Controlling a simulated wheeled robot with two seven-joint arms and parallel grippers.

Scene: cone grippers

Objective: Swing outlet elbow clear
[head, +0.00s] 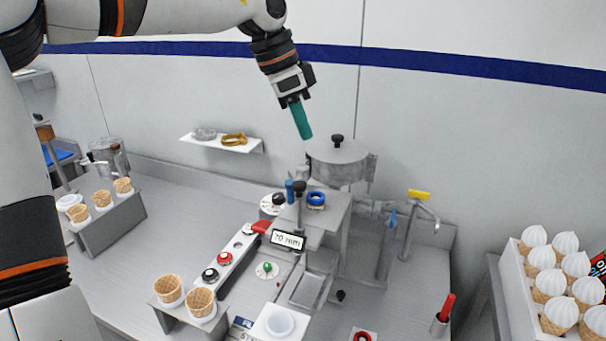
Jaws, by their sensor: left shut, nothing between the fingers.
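My left gripper (304,126) hangs down from the upper middle of the head view, with long teal fingers shut and empty. It is in the air just above and left of a grey metal pot with a black knob (338,160). The pot sits at the top of a metal stand. A grey pipe (370,205) runs right of the stand, with a blue lever (392,217) by it. I cannot tell for sure which part is the outlet elbow. My right gripper is not in view.
Cones sit in a holder (185,318) in front, and a white rack (512,290) of filled cones is at right. A button panel (228,258) is left of the machine. A wall shelf (222,145) is behind.

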